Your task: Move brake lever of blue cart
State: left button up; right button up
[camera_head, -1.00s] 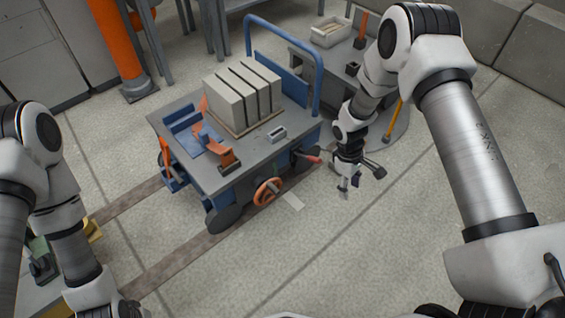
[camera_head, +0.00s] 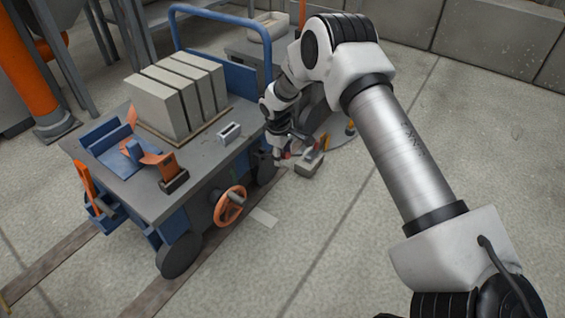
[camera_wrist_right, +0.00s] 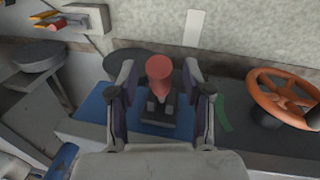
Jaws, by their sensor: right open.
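The blue cart (camera_head: 190,215) stands left of centre in the head view, with a grey top. Its brake lever has a red grip (camera_wrist_right: 159,75) that shows in the right wrist view, pointing toward the camera between the two fingers. My right gripper (camera_wrist_right: 160,85) is open, with one finger on each side of the red grip; I cannot tell whether either touches it. In the head view my right gripper (camera_head: 283,150) is at the cart's right side and the grip is mostly hidden by it. My left gripper is not in view.
An orange handwheel (camera_head: 229,206) is on the cart's near side, and also at the right of the wrist view (camera_wrist_right: 285,97). Grey blocks (camera_head: 175,95) stand on the cart top. A blue push handle (camera_head: 225,20) rises behind. Open floor lies at front right.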

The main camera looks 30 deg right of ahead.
jog(key=shift+w+d+f, duration=0.1)
jog(key=shift+f, duration=0.55)
jog(key=shift+r, duration=0.1)
grip_shut()
